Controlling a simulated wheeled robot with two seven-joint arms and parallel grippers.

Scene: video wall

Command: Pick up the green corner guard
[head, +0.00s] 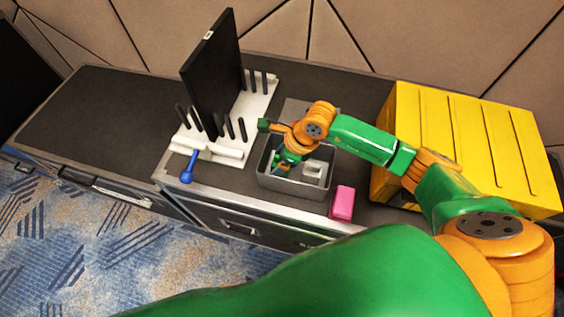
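My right arm reaches in from the right, and its gripper (281,165) points down into a grey open bin (295,186) on the dark case top. The wrist hides much of the bin's far left part. A small green patch (275,158) shows at the gripper inside the bin. I cannot tell whether it is the green corner guard or part of my gripper. The fingers are too small and covered to show whether they are open or shut. A whitish piece (314,169) lies in the bin's right part. My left gripper is not in view.
A white rack (208,150) with black posts holds an upright dark panel (214,75) left of the bin. A blue-handled tool (188,167) lies at the rack's front. A pink block (342,203) is right of the bin, and a yellow crate (462,135) stands farther right. The far left top is clear.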

